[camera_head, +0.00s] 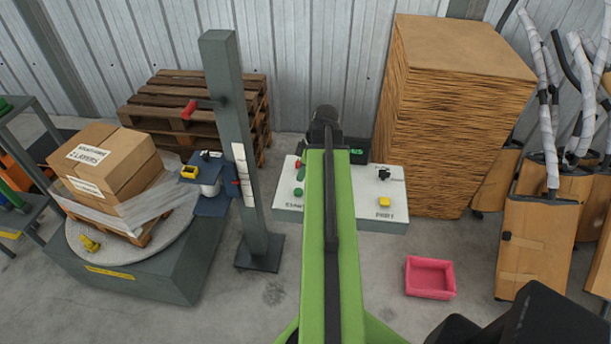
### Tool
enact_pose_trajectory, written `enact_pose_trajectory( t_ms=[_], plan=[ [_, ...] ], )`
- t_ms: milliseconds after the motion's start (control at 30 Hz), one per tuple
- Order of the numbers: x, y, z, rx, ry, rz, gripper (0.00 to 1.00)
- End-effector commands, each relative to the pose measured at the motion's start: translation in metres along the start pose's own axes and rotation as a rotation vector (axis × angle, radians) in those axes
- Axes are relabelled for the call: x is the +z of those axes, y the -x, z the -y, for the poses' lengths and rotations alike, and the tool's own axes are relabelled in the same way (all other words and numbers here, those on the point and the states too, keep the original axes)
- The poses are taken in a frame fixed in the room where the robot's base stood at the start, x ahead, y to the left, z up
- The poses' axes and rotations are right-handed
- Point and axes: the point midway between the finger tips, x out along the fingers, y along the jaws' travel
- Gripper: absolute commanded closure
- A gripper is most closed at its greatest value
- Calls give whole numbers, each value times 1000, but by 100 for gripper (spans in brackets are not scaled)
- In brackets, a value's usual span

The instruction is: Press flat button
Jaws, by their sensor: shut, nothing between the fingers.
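A white control panel (372,217) stands on the floor behind my green arm. On its left side are a red button (298,164) and a green button (298,191). On its right side are a yellow button (384,202) and a black switch (384,174). I cannot tell for sure which one is the flat button. My arm crosses in front of the middle of the panel and hides that part. The dark end of the arm shows at the panel's back edge, but no gripper fingers can be made out.
A grey post (232,130) stands left of the panel beside a turntable (120,270) with wrapped boxes (105,160). A tall cardboard stack (440,120) stands behind right. A pink bin (430,278) lies on the floor at right, with bare floor around it.

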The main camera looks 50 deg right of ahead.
Motion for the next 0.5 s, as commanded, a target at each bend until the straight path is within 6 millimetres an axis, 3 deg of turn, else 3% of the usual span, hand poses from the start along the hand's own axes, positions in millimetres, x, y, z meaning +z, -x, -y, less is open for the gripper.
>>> enact_pose_trajectory(
  t_ms=[33,200,500],
  plan=[
    [3,-22,0,0,2,0,100],
    [10,-48,0,0,1,0,100],
    [11,-51,0,0,1,0,100]
  ],
)
